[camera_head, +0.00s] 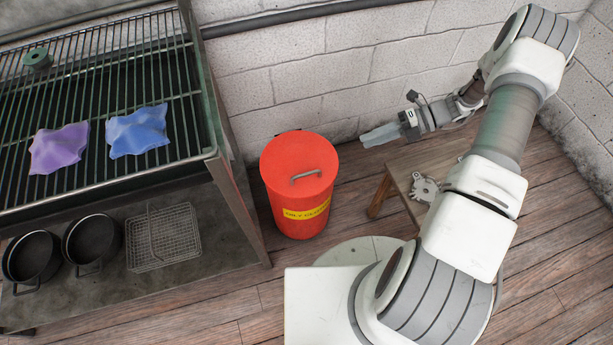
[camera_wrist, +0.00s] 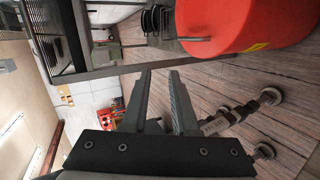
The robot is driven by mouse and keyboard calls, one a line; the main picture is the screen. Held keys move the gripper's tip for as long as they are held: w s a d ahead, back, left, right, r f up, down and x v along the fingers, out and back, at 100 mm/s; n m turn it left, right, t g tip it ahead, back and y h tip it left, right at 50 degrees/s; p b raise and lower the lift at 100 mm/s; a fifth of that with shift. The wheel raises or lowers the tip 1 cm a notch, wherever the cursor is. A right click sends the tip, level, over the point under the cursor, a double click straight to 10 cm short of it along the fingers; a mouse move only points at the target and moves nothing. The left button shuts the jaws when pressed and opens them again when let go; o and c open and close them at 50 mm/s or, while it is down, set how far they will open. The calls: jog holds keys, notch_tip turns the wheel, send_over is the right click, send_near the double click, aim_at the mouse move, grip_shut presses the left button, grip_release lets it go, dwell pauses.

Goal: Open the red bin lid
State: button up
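The red bin (camera_head: 297,205) stands on the floor between the metal rack and a wooden stool, with a yellow label on its front. Its round red lid (camera_head: 290,150) is closed, and a grey handle (camera_head: 306,175) sits on top. My gripper (camera_head: 366,138) is to the right of the bin, apart from it, near the block wall and pointing left. The wrist view shows my two fingers (camera_wrist: 159,74) spread with an empty gap between them. The red bin also shows at the top right of that view (camera_wrist: 235,22), partly cut off.
A metal rack (camera_head: 218,160) stands left of the bin, with a purple cloth (camera_head: 59,148) and a blue cloth (camera_head: 138,131) on its grate. Pans (camera_head: 92,241) and a wire basket (camera_head: 163,238) sit below. The wooden stool (camera_head: 398,170) holds a metal part (camera_head: 425,187).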

aim_at(311, 174)
notch_tip(311, 174, down, 13)
jog(key=s+m+t+y+b, duration=0.2)
jog(key=m+y, duration=0.1)
jog(key=m, duration=0.5)
jog(key=a+f, duration=0.1)
jog(key=a, duration=0.4)
jog(key=a+f, duration=0.1)
jog(key=a, duration=0.5)
jog(key=w+a+f+b, duration=0.1)
jog(key=a, duration=0.5)
jog(key=shift+a+f, duration=0.2)
jog(key=shift+f, duration=0.05)
grip_shut()
